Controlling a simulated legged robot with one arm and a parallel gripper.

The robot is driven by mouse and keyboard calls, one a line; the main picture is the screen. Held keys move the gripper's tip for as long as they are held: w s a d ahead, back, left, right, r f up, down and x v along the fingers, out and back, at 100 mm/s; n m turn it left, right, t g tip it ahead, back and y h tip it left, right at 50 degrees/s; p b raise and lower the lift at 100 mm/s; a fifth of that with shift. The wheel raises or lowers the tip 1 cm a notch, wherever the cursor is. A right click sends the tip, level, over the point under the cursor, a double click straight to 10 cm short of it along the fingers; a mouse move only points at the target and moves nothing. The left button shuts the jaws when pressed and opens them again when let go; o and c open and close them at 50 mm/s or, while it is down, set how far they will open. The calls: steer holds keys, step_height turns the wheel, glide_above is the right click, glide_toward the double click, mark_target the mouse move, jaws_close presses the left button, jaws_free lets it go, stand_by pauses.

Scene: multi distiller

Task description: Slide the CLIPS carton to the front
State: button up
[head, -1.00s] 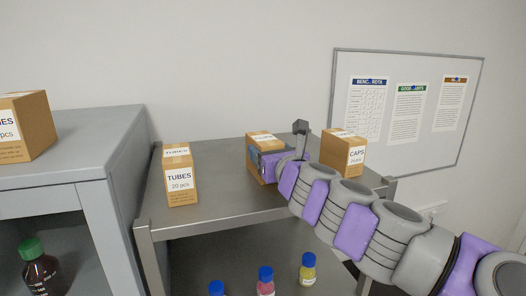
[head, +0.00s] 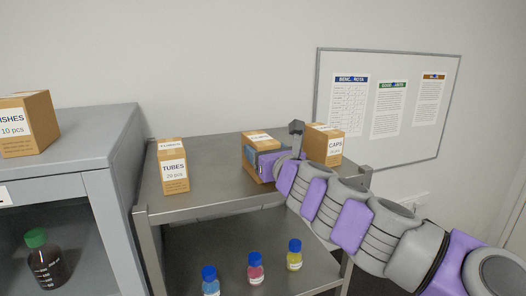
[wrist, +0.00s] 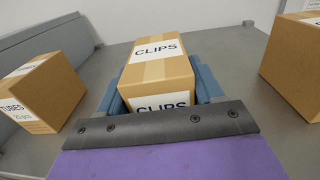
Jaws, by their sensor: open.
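The CLIPS carton (wrist: 158,62) is a brown box with white labels, standing on the grey metal shelf top. In the wrist view it sits between the two blue-grey fingers of my gripper (wrist: 160,88), one finger along each side. The jaws are open around the carton; whether either finger touches it I cannot tell. In the head view the carton (head: 254,140) is partly hidden behind my gripper (head: 268,162), which reaches in from the right.
The TUBES carton (head: 173,168) stands to the left and the CAPS carton (head: 325,145) to the right on the same shelf top (head: 215,190). Bottles with blue caps, one pink (head: 256,270), stand on the lower shelf. A grey cabinet (head: 80,145) adjoins at left.

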steer(key=o, duration=0.5)
steer(key=shift+d, duration=0.6)
steer(key=shift+o, duration=0.2)
steer(key=shift+a, duration=0.1)
steer(key=shift+a, duration=0.1)
steer(key=shift+s, duration=0.2)
steer(key=b+v, duration=0.1)
steer(key=v, duration=1.6)
steer(key=shift+d+b, duration=0.25)
steer(key=shift+b, duration=0.15)
steer(key=shift+w+f, duration=0.1)
